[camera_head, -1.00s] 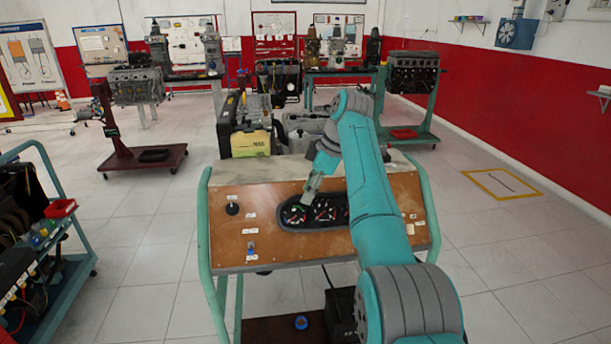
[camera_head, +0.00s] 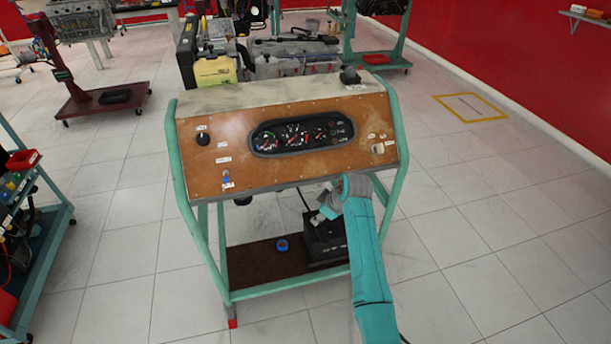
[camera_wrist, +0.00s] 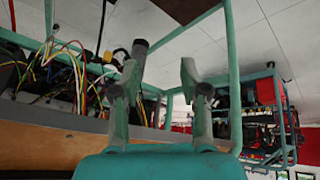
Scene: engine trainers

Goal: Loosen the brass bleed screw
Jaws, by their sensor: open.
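The engine trainer stand (camera_head: 286,186) has a brown front panel with a dark gauge cluster and a green tube frame.
Loose coloured wires (camera_wrist: 60,75) run left of the fingers. A black battery-like box (camera_head: 326,238) and a blue round item (camera_head: 282,245) sit on the lower shelf. A tool cart (camera_head: 45,215) stands at the left. The floor at right is clear.

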